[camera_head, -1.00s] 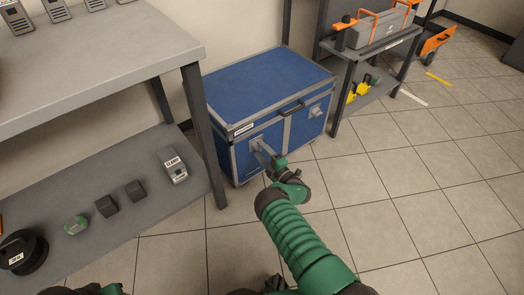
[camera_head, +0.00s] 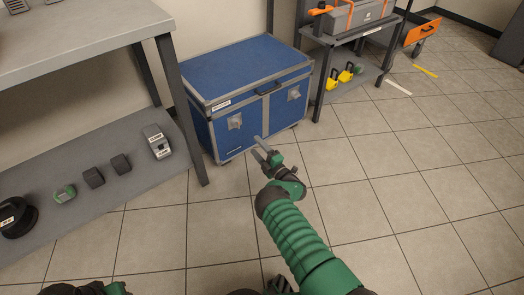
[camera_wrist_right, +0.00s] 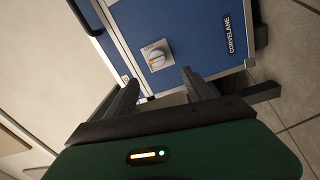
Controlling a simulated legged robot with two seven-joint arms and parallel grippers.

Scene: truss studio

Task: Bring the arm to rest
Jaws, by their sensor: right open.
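My right arm, green and black, reaches up from the bottom of the head view. My right gripper (camera_head: 264,149) is held above the tiled floor, in front of the blue case. In the right wrist view its two dark fingers (camera_wrist_right: 165,98) stand apart with nothing between them, pointing toward the blue case front. My left gripper does not show clearly; only green and black parts of my body show at the bottom left edge.
A blue case (camera_head: 245,72) with metal edges stands on the floor. A grey two-tier shelf (camera_head: 95,165) at the left carries several small items. A smaller table (camera_head: 365,35) with a grey toolbox stands at the back right. The tiled floor (camera_head: 420,170) at right is clear.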

